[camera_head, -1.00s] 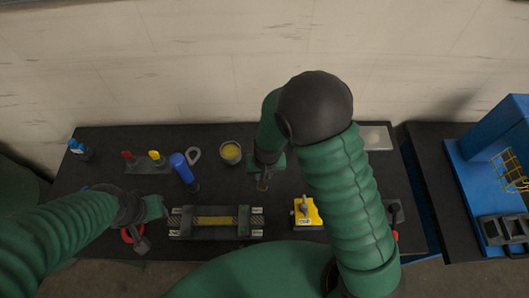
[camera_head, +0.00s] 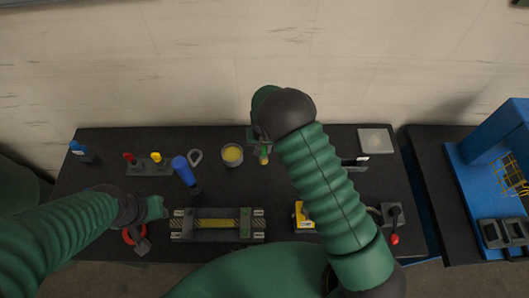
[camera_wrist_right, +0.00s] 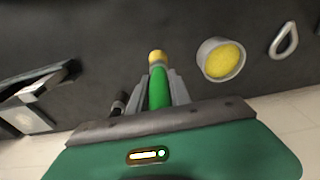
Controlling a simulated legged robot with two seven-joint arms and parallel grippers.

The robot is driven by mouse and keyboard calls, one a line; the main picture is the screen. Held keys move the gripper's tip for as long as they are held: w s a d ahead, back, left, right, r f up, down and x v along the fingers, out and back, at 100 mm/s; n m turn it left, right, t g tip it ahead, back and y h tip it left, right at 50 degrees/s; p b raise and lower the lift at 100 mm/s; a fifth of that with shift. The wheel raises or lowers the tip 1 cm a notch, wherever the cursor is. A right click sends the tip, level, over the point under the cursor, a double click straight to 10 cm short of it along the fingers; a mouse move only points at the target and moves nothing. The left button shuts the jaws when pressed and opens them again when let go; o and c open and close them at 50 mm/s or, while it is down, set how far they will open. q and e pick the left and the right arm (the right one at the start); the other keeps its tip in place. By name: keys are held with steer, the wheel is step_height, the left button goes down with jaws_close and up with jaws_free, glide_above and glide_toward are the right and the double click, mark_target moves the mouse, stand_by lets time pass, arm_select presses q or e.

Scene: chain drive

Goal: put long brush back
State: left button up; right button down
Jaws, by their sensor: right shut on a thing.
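My right gripper (camera_head: 262,147) is shut on a green, yellow-tipped rod that looks like the long brush. The brush (camera_wrist_right: 159,88) points away from the wrist between the fingers in the right wrist view; its yellow tip also shows in the head view (camera_head: 264,161). The gripper is over the back of the table, just right of a grey cup with yellow contents (camera_head: 232,155), apart from it. The cup also shows in the right wrist view (camera_wrist_right: 220,60). My left gripper (camera_head: 155,208) is at the table's left front; its jaw opening is unclear.
A blue-handled tool (camera_head: 183,170) and a rack with red and yellow tops (camera_head: 147,168) are left of the cup. A grey ring (camera_wrist_right: 284,40) lies by the cup. The chain fixture (camera_head: 217,224) and a yellow block (camera_head: 305,216) are in front. A pale plate (camera_head: 376,140) lies at back right.

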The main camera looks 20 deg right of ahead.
mark_target(265, 150)
steer(key=shift+w+d, duration=0.1)
steer(key=shift+w, duration=0.3)
steer(key=f+b, duration=0.2)
steer(key=f, duration=0.1)
steer(key=shift+w+d+f+b, duration=0.2)
steer(key=shift+d+f+b, duration=0.05)
steer(key=shift+b, duration=0.15)
steer(key=shift+w+d, duration=0.1)
steer(key=shift+d, duration=0.1)
steer(key=c, duration=1.5)
jaws_free()
steer(key=shift+c, duration=0.2)
steer(key=o, duration=0.4)
steer(key=shift+a, duration=0.1)
steer(key=shift+c, duration=0.2)
steer(key=shift+a+r, duration=0.1)
steer(key=shift+a, duration=0.05)
